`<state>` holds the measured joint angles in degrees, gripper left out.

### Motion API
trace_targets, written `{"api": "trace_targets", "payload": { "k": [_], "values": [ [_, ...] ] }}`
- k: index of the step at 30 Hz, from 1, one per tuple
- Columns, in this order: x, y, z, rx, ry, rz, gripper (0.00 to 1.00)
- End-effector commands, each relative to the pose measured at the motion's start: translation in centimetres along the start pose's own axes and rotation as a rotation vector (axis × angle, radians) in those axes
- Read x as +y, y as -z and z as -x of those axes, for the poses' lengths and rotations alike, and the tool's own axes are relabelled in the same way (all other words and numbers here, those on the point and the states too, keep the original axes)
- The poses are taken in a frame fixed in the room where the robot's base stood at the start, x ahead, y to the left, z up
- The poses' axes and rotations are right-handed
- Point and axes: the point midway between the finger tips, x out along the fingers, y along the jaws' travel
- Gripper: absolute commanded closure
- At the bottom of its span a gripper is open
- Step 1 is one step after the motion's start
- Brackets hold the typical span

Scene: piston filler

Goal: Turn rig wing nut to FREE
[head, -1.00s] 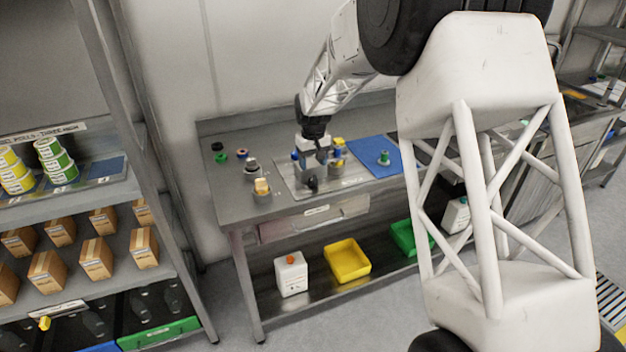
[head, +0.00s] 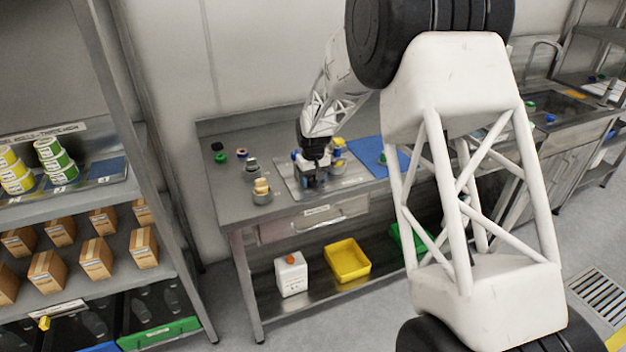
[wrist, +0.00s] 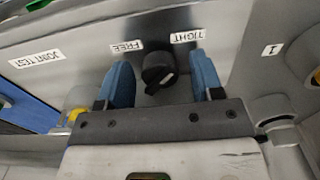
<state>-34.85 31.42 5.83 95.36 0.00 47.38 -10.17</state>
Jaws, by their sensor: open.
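The rig wing nut is a black knob (wrist: 158,62) on a grey metal plate in the wrist view. A FREE label (wrist: 127,47) is at its upper left and a TIGHT label (wrist: 187,36) at its upper right. Small pale marks show on the knob's lower right part. My gripper (wrist: 164,78) is open, with one blue finger on each side of the knob. A gap shows on both sides; I cannot tell its depth against the knob. In the head view my gripper (head: 315,182) is low over the rig plate (head: 345,183) and hides the knob.
The steel bench (head: 232,205) carries jars and caps left of the rig, and a blue mat (head: 372,150) to its right. In the wrist view a metal post (wrist: 272,108) stands right of the gripper. A yellow bin (head: 347,260) sits on the lower shelf.

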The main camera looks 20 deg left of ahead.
Motion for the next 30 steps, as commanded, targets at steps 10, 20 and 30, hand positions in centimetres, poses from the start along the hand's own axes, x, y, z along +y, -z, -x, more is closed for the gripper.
{"api": "trace_targets", "payload": {
  "k": [10, 20, 30],
  "values": [
    [0.0, -0.01, 0.0, 0.0, 0.0, 0.0, 0.81],
    [-0.01, -0.05, -0.07, -0.001, 0.0, 0.061, 0.89],
    [0.0, -0.01, -0.04, -0.001, 0.0, 0.133, 0.89]
  ]
}}
